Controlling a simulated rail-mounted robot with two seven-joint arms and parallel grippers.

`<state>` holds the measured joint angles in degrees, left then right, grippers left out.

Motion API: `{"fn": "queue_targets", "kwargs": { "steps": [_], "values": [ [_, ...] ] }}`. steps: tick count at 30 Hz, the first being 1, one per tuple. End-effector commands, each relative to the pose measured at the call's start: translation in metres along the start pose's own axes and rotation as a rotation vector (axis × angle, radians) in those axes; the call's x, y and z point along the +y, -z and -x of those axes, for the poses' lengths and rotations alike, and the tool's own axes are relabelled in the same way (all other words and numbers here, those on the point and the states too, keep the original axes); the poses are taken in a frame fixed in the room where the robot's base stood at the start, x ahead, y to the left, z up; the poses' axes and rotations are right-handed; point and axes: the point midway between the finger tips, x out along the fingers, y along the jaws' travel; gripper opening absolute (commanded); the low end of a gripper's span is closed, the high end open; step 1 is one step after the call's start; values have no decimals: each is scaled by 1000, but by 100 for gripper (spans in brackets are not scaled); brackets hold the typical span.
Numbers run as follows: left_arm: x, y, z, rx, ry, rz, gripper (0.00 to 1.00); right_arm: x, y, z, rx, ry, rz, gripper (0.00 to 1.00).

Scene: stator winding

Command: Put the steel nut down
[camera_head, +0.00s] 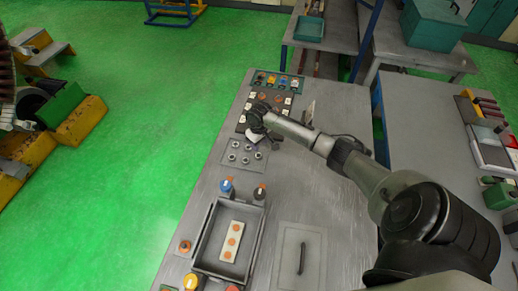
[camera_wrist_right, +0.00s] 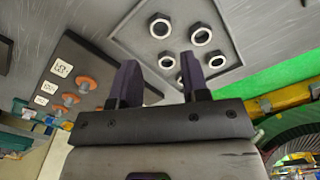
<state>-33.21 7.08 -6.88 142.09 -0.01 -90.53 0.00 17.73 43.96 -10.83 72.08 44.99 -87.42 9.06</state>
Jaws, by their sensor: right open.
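Several steel nuts (camera_head: 245,159) sit apart from each other on a grey square plate (camera_head: 228,166) on the workbench. The wrist view shows them as dark hexagonal nuts with bright rings (camera_wrist_right: 201,34), on the same plate (camera_wrist_right: 235,70). My right gripper (camera_head: 254,133) is at the plate's far edge, near the nuts. In the wrist view its two dark fingers (camera_wrist_right: 161,76) are apart, with no nut visibly clamped between them. One nut (camera_wrist_right: 166,61) shows beyond the gap and another is partly hidden near the right finger. My left gripper is not in view.
A dark board (camera_wrist_right: 70,72) with white labels and orange parts lies beside the nut plate. The bench middle is bare.

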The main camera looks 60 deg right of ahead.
Motion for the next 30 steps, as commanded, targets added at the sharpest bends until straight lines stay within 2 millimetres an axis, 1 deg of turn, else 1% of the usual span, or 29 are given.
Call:
{"fn": "queue_targets", "kwargs": {
  "steps": [1,3,6,10,15,30],
  "values": [
    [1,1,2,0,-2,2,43,0,0,8,1,-1,1,42],
    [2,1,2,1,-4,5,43,0,0,17,1,-1,1,42],
    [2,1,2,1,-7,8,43,0,0,27,0,0,1,42],
    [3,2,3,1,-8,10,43,0,0,35,0,1,0,42],
    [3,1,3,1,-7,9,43,0,0,38,-1,0,0,42],
    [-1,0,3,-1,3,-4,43,0,0,37,0,0,0,42]
  ]
}}
